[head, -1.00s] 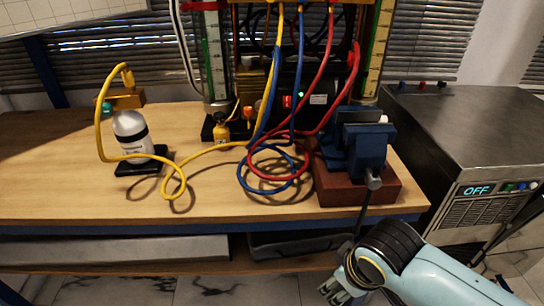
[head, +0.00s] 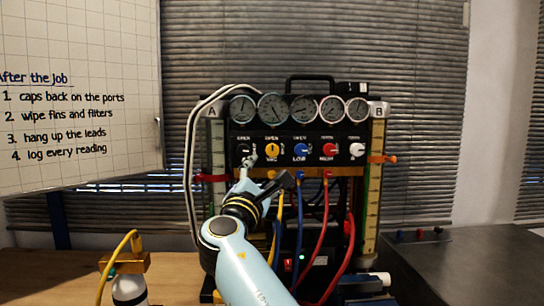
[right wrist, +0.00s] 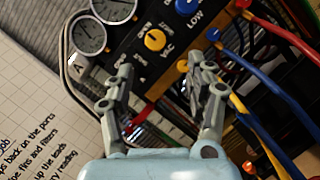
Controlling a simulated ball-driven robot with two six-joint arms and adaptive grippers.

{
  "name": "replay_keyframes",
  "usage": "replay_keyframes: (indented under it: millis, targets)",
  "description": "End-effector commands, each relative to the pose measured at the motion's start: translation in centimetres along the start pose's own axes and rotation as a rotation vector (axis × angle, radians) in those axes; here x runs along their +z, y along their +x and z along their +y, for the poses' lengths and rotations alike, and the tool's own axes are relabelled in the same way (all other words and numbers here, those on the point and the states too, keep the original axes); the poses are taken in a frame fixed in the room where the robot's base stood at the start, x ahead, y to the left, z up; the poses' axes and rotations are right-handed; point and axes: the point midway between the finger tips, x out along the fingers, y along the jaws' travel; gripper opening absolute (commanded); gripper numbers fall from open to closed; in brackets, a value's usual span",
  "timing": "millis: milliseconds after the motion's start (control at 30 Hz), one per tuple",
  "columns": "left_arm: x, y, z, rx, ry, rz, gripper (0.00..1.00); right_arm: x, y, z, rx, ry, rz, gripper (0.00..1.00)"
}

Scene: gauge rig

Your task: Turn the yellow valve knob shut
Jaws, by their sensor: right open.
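The yellow valve knob (head: 272,149), labelled VAC, is on the black gauge panel between a black knob and a blue knob. It also shows in the right wrist view (right wrist: 155,40), with its pointer mark on it. My right gripper (head: 268,173) is open and empty, just in front of the panel and a little below the yellow knob. In the right wrist view the open fingers (right wrist: 168,58) point at the panel, with the yellow knob beyond the gap between them. The fingers look apart from the knob. My left gripper is out of view.
The blue knob (head: 301,150), red knob (head: 328,149) and white knob (head: 357,150) line the panel beside the yellow one. Gauges (head: 272,108) sit above. A blue hose (head: 300,215) and red hoses hang below. A whiteboard (head: 80,100) stands at the left.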

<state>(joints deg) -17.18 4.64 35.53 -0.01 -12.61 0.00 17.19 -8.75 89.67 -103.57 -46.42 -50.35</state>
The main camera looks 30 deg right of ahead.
Motion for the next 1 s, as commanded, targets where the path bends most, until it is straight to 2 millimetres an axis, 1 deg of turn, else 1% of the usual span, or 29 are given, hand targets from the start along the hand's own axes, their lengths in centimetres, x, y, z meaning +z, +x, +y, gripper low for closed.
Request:
replay_keyframes:
  millis: [67,167,400,500,600,733,1000]
  targets:
    - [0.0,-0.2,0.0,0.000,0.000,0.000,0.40,-0.1,0.5,0.8,0.019,-0.027,-0.004,0.55]
    - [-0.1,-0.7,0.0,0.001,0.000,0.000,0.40,0.1,1.8,0.9,0.022,-0.030,-0.006,0.55]
    - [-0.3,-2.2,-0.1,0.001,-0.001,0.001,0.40,0.2,6.6,1.0,0.019,-0.029,-0.008,0.55]
    - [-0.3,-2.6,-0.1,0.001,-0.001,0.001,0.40,0.2,8.3,1.0,0.018,-0.027,-0.007,0.55]
    - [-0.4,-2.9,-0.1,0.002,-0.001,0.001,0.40,0.1,9.7,0.9,0.017,-0.026,-0.005,0.55]
    - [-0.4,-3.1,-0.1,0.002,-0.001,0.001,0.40,0.1,10.7,0.8,0.017,-0.024,-0.005,0.55]
    - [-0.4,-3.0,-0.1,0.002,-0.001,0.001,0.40,0.0,10.9,0.7,0.016,-0.023,-0.004,0.55]
